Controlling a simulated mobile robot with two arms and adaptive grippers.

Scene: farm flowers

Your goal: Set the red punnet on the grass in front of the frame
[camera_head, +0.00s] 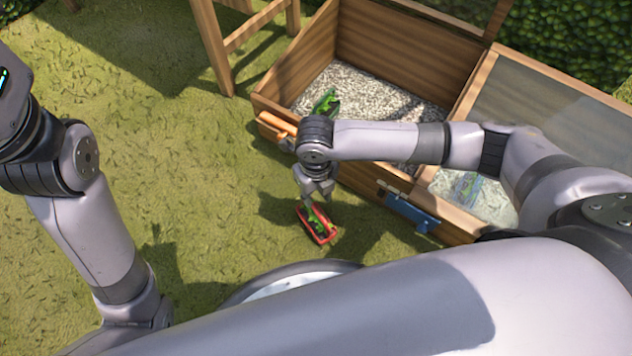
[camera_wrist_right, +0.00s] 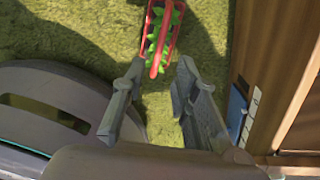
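The red punnet (camera_head: 329,236) with green plants in it is at the grass in front of the wooden frame (camera_head: 352,192). The punnet (camera_wrist_right: 172,50) also shows in the right wrist view, with its red handle arching toward my gripper. My right gripper (camera_head: 319,198) is just above the punnet. In the wrist view its two fingers (camera_wrist_right: 160,66) are spread apart, with the near end of the handle between the tips and no clear contact. Whether the punnet's whole base touches the grass is hard to tell. My left gripper is out of view; only its arm shows at left.
The frame's left bay is open over pale gravel (camera_head: 385,98), with a green item (camera_head: 326,103) in it. Glass (camera_head: 545,105) covers the right bay. A blue piece (camera_head: 411,213) is on the front wall. A wooden stand (camera_head: 212,45) is behind. Grass left of the punnet is clear.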

